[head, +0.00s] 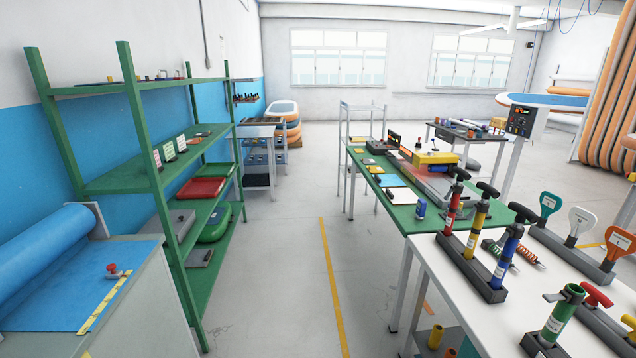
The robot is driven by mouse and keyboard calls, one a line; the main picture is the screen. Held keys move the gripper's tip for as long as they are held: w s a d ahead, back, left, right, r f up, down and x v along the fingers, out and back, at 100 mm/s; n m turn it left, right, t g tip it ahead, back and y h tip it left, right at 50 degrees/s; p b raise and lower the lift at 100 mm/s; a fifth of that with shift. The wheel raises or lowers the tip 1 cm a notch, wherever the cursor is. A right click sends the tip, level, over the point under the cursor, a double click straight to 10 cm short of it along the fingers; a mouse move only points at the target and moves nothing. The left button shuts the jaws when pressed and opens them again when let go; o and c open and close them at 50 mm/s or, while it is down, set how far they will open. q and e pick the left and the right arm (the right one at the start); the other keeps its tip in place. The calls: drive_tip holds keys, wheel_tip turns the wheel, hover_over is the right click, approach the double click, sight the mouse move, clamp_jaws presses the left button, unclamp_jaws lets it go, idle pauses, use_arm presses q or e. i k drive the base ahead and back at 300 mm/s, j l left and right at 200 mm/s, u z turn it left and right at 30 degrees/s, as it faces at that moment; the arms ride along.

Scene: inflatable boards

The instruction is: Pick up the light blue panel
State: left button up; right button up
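A small flat light blue panel (388,181) lies on the green-topped table (428,218) in the middle distance. A white panel (405,196) lies just in front of it, and yellow pieces lie behind it. Neither of my grippers shows in the head view.
A green shelf rack (158,190) stands at the left, behind a bench with a blue roll (45,245). A white table (470,288) with hand pumps (475,235) fills the near right. The floor around the yellow line (331,280) is clear.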

sight(384, 181)
drive_tip(key=i, duration=1.55)
drive_tip(key=i+j+z, duration=0.1)
drive_tip(key=i+z, duration=0.2)
drive_tip(key=i, duration=0.5)
drive_tip(key=i+z, duration=0.3)
drive_tip(key=z, duration=0.15)
drive_tip(key=i+j+z, duration=0.15)
drive_tip(key=i+z, duration=0.6)
drive_tip(key=i+j+z, duration=0.1)
drive_tip(key=z, duration=0.3)
drive_tip(key=i+j+z, duration=0.2)
drive_tip(key=z, duration=0.15)
drive_tip(key=j, duration=0.1)
